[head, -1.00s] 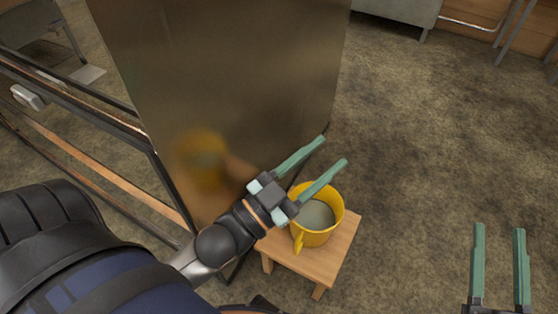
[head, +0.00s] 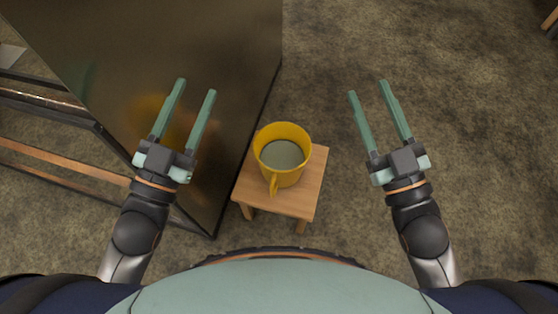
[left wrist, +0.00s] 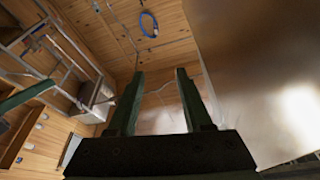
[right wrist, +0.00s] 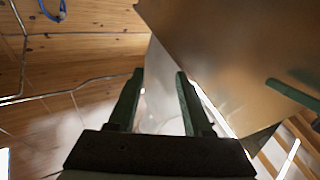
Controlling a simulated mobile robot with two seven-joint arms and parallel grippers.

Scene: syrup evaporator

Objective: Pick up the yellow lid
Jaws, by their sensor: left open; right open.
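A yellow mug-like container (head: 290,178) with a handle at its front stands upright on a small wooden stool (head: 305,195) in the head view. Its inside looks grey-green. I see no separate yellow lid in any view. My left gripper (head: 196,88) is open and empty, left of the container and in front of the metal panel in the picture. My right gripper (head: 368,89) is open and empty, to the right of the container. Both wrist views show open fingers with nothing between them, and neither shows the container.
A large brownish metal panel (head: 225,45) stands just left of the stool and carries a blurred yellow reflection. A frame with rails (head: 60,165) is at the far left. Bare floor (head: 480,120) lies to the right. A blue loop (left wrist: 149,24) hangs on the wooden wall.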

